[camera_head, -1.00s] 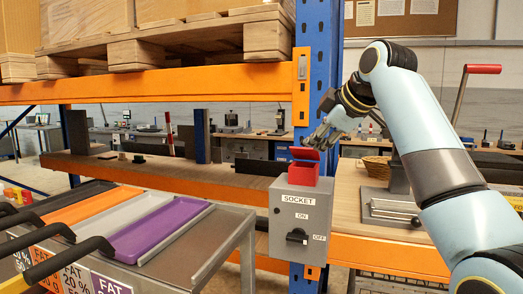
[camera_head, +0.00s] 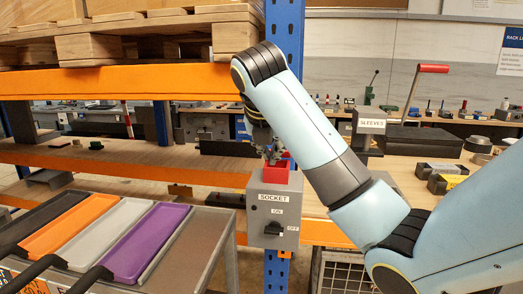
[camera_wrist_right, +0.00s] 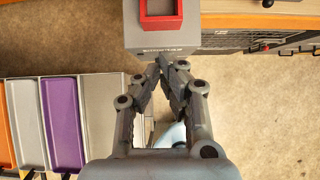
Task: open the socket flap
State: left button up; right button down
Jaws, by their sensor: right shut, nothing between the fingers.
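The grey socket box (camera_head: 272,217), labelled SOCKET, is mounted on the blue rack post, with a black ON/OFF knob (camera_head: 273,229) on its front. The red socket housing (camera_head: 275,173) stands on top of it. In the right wrist view the red housing (camera_wrist_right: 145,20) shows from above as a square frame around a paler inside, cut by the top edge. My right gripper (camera_head: 275,155) is at the red housing in the head view and hides part of it, including any flap. Its fingertips (camera_wrist_right: 163,64) meet, empty, by the box's front edge. My left gripper is not in view.
A cart with black, orange, grey and purple trays (camera_head: 146,240) stands to the left of the socket box. An orange rack beam (camera_head: 120,82) runs above left. A bench with a SLEEVES holder (camera_head: 371,123) and black boxes lies to the right.

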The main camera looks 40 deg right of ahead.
aim_at(274, 170)
jog(key=w+d+f+p, duration=0.1)
jog(key=d+f, duration=0.1)
jog(key=w+d+f+p, duration=0.1)
jog(key=w+f, duration=0.1)
jog(key=w+d+f+p, duration=0.1)
jog(key=d, duration=0.1)
jog(key=shift+w+d+f, duration=0.25)
jog(key=shift+d+f, duration=0.1)
jog(key=shift+f, duration=0.05)
jog(key=shift+w+d+r, duration=0.1)
jog(key=shift+r, duration=0.2)
jog(key=shift+w+d+r, duration=0.1)
jog(key=shift+w+d, duration=0.05)
jog(key=shift+d, duration=0.15)
jog(key=shift+a, duration=0.1)
